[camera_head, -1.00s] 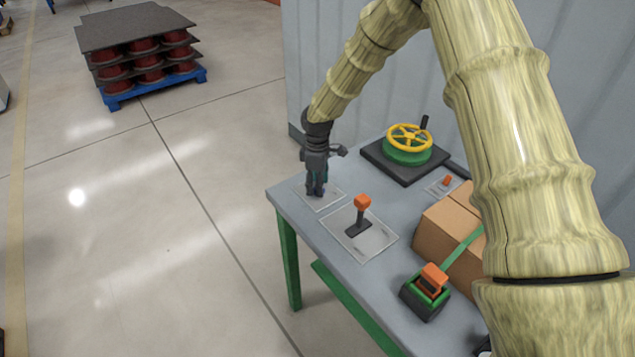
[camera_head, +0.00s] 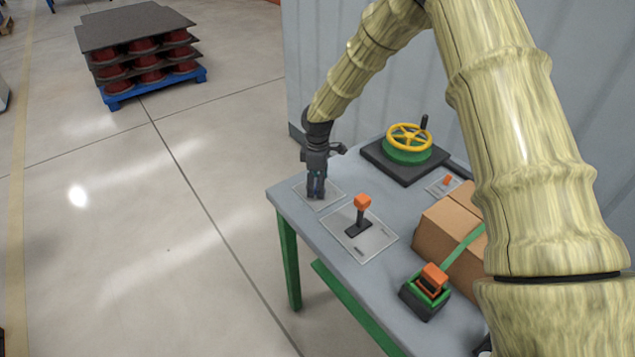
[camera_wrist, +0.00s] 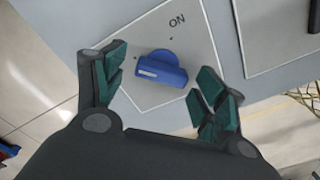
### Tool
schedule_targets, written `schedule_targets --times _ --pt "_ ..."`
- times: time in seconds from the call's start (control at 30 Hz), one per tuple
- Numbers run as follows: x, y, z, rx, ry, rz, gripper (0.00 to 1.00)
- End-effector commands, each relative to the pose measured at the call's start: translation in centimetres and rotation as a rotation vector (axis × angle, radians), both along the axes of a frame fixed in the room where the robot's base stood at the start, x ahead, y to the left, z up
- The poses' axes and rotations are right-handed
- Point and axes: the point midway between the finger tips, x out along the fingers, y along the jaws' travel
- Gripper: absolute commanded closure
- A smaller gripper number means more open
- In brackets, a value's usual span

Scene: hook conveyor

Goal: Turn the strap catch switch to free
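A blue knob (camera_wrist: 162,68) with a white mark on its left end sits on a light plate (camera_wrist: 190,28); the plate reads "ON", and no other word shows. My gripper (camera_wrist: 162,88) is open, with one green-padded finger on each side of the knob and a gap to both. In the head view, my gripper (camera_head: 317,190) points down over the plate (camera_head: 332,189) at the table's far left corner and hides the knob. I cannot tell from readable labels which control is the strap catch switch.
An orange-topped lever (camera_head: 361,206) stands on a neighbouring plate. A yellow handwheel (camera_head: 410,136), a small orange switch (camera_head: 447,181), a cardboard box (camera_head: 444,235) with a green strap and a green-black buckle unit (camera_head: 428,290) share the table (camera_head: 300,205). A grey wall stands behind.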

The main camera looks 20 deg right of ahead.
Motion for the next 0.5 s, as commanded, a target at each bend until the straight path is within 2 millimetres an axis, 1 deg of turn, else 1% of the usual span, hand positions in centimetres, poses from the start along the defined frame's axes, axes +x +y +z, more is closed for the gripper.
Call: schedule_targets --times 0.27,0.37,0.5 --pt "0.0 0.0 0.1 0.000 0.001 0.000 0.29" --pt "0.0 0.0 0.9 0.001 0.000 -0.001 0.29" --pt "0.0 0.0 2.8 0.001 -0.002 -0.001 0.29"
